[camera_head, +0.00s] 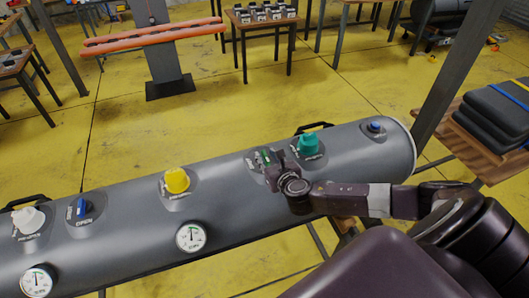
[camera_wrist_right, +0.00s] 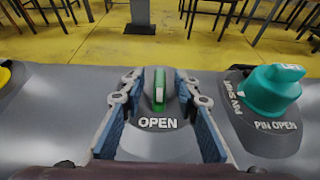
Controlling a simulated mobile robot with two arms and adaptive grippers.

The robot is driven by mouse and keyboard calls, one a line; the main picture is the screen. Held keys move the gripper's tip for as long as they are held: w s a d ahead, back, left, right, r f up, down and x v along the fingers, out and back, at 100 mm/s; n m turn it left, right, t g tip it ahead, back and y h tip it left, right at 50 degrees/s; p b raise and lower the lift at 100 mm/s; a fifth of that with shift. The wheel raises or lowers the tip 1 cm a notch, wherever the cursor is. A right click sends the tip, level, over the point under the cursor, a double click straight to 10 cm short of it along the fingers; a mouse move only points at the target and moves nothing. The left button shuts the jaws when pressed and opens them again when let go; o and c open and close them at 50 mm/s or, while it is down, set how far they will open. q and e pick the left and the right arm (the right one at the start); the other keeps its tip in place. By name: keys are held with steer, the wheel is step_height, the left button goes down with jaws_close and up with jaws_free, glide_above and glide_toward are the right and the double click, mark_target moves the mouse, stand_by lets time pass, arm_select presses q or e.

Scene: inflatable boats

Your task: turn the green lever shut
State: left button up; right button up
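The green lever (camera_wrist_right: 159,90) stands on a grey mount on top of the grey inflatable tube (camera_head: 120,205). The word OPEN is printed on the mount in front of the lever. In the right wrist view my right gripper (camera_wrist_right: 160,95) is open, with one blue-padded finger on each side of the lever and a gap on both sides. In the head view my right gripper (camera_head: 275,172) is at the lever (camera_head: 265,157), partly covering its mount. My left gripper is not in view.
A teal valve cap (camera_head: 309,143) marked PIN OPEN sits close to the right of the lever. A yellow knob (camera_head: 177,181), a blue lever (camera_head: 82,208), a white knob (camera_head: 28,220) and gauges (camera_head: 190,237) are further left. A small blue knob (camera_head: 375,127) is at the right end.

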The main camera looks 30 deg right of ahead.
steer(key=shift+x, duration=1)
steer(key=shift+c, duration=0.4)
jaws_close()
